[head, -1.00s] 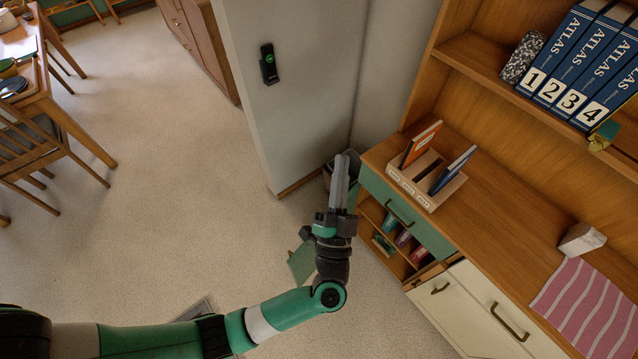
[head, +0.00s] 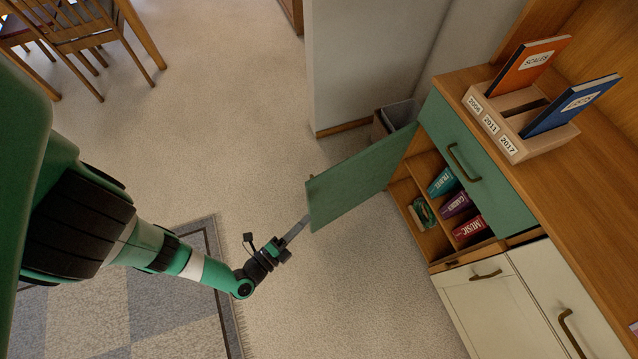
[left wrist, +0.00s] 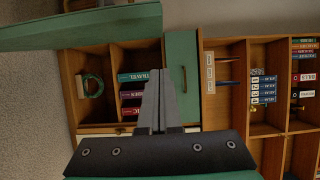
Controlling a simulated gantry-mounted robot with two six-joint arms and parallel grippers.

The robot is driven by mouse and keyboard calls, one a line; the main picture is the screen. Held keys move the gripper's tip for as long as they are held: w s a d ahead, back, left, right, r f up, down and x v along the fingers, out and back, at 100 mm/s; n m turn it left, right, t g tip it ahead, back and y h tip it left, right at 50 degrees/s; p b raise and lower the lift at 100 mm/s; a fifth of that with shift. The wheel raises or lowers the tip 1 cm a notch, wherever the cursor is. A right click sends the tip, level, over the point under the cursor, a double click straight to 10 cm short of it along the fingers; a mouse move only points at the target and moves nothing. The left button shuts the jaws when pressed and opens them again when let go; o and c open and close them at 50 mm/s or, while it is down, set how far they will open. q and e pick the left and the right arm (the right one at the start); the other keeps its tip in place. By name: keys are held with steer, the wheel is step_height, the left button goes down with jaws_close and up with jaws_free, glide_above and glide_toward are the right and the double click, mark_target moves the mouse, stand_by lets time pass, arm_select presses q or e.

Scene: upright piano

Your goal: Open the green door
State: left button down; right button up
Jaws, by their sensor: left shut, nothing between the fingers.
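The green door (head: 352,180) of the wooden cabinet stands swung wide open, out over the floor. Its inside shelves show several books (head: 458,204) and a small green coiled item (head: 423,212). My left gripper (head: 304,222) is shut and empty, by the lower outer corner of the door; I cannot tell whether it touches. In the left wrist view the green door (left wrist: 80,27) spans the upper left, and the shut fingers (left wrist: 157,78) point toward the open compartment. My right gripper is not in view.
A bin (head: 393,118) stands between wall and cabinet. A checkered rug (head: 150,300) lies at lower left. The floor left of the door is clear.

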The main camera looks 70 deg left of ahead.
arm_select(q)
steer(key=shift+x, duration=1.15)
steer(key=b, duration=0.9)
glide_above(319, 190)
steer(key=d, duration=0.2)
steer(key=shift+s+d, duration=0.15)
steer(key=shift+s, duration=0.3)
